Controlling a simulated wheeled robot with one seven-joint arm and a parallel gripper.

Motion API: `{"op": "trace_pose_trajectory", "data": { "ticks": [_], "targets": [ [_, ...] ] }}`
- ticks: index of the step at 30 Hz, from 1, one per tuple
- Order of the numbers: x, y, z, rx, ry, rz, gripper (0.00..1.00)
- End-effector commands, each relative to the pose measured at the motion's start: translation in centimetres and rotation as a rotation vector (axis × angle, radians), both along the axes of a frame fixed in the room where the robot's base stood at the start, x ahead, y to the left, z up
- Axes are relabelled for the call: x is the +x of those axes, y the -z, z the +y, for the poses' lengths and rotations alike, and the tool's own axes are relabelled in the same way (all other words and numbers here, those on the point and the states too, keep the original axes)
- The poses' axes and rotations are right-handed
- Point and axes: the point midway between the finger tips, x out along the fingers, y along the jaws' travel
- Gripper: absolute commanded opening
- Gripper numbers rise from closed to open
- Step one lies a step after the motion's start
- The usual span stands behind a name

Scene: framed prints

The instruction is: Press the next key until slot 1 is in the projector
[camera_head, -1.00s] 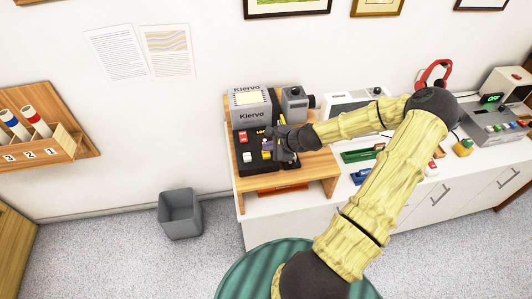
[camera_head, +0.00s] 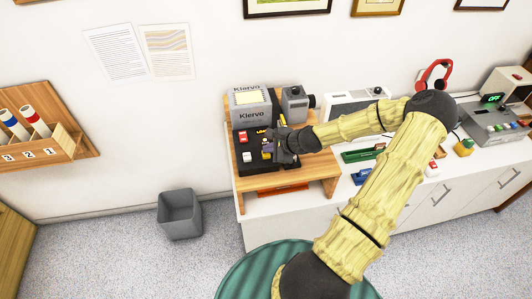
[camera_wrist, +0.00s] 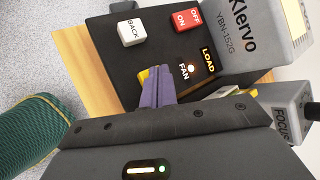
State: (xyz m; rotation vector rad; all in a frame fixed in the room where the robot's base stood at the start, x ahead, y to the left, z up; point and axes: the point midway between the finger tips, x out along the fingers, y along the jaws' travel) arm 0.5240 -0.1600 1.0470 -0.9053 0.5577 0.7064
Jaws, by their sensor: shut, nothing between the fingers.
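The slide projector (camera_head: 251,107), a grey box marked Klervo, stands at the back of the wooden stand; it also shows in the wrist view (camera_wrist: 238,35). Its black key panel (camera_wrist: 155,55) has a white BACK key (camera_wrist: 131,29), a red ON/OFF key (camera_wrist: 187,18) and the labels LOAD and FAN. A yellow key (camera_wrist: 143,76) is partly hidden by my purple fingers; I cannot read its label. It also shows in the head view (camera_head: 266,156). My gripper (camera_wrist: 157,88) is shut and empty, its tips over the panel beside that key. I cannot tell whether they touch it.
A grey FOCUS unit (camera_head: 294,103) stands right of the projector. A wooden rack (camera_head: 45,140) with numbered slots hangs at the left. A grey bin (camera_head: 180,213) stands on the floor. The white counter (camera_head: 430,210) holds several other devices.

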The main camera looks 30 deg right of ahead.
Motion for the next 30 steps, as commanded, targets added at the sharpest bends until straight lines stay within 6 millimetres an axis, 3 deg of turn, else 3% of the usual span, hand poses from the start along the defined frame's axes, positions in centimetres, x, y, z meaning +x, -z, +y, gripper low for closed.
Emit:
{"op": "trace_pose_trajectory", "data": {
  "ticks": [30],
  "targets": [
    [-0.01,1.07,-0.02,-0.001,0.001,0.0,0.0]
  ]
}}
